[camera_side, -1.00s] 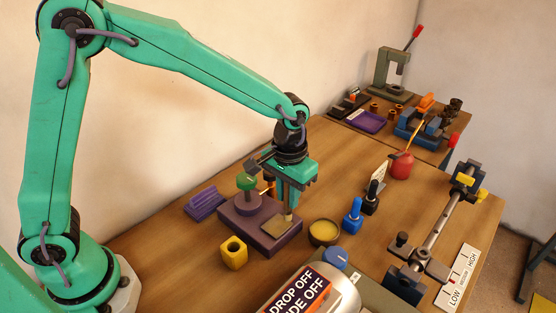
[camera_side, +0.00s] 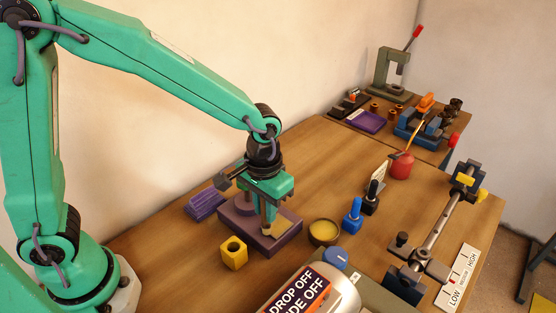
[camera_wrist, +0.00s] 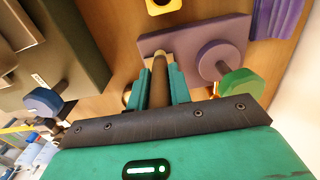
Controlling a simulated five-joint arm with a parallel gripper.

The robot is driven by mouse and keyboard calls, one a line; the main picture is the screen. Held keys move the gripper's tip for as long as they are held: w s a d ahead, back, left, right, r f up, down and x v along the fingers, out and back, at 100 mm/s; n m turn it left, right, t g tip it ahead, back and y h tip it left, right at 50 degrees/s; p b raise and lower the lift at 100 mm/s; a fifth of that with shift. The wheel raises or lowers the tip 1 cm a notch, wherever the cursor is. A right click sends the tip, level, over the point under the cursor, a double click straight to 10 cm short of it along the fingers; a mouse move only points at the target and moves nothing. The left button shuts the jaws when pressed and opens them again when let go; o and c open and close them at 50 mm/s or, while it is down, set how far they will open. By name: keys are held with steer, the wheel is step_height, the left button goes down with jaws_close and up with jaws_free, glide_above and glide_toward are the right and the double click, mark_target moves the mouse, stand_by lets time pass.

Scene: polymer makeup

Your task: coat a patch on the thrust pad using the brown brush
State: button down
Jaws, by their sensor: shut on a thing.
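My gripper (camera_side: 266,199) is shut on the brown brush (camera_wrist: 159,85), whose handle runs between the fingers in the wrist view. The brush points down at the purple block (camera_side: 287,236), which I take to hold the thrust pad; the block also shows in the wrist view (camera_wrist: 200,45). The pale brush end (camera_side: 267,230) is at or just above the block's top; I cannot tell if it touches. Any coating under it is too small to make out. A green knob (camera_wrist: 240,85) stands on the block and is hidden behind my gripper in the side view.
A round tin of yellowish paste (camera_side: 324,232) stands right of the block. A yellow holder with a hole (camera_side: 233,254) is in front, a ribbed purple piece (camera_side: 204,205) behind left. Blue (camera_side: 353,217) and black (camera_side: 371,199) bottle-shaped items stand further right.

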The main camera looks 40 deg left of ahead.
steer(key=shift+w, duration=3.35)
steer(key=shift+s, duration=3.65)
steer(key=shift+s+r, duration=0.1)
steer(key=shift+r, duration=3.95)
